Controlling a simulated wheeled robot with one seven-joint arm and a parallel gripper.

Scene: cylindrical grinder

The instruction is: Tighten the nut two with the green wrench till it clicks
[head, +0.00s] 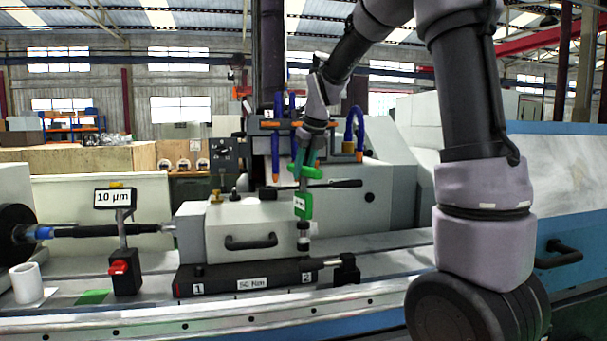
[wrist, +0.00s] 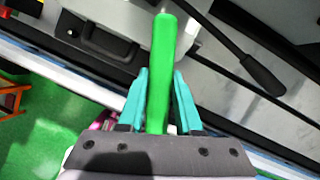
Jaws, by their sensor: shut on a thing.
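The green wrench (head: 303,206) hangs upright in the head view, with a small display on its body and a dark and silver socket end below. My gripper (head: 306,166) is shut on its upper part. In the wrist view, the green wrench handle (wrist: 161,75) stands between the two teal fingers of my gripper (wrist: 160,85). Nut two is at the right end of the black bar (head: 250,276), by the label 2 (head: 307,278). The socket end is right over that spot; I cannot tell whether it is seated on the nut. The nut itself is mostly hidden.
The bar also has labels 1 and 50 Nm. A 10 µm gauge (head: 115,198) on a stand with a red knob is to the left. A grey housing (head: 245,225) with a black handle is behind. Blue hoses with orange nozzles (head: 360,150) hang close around my gripper.

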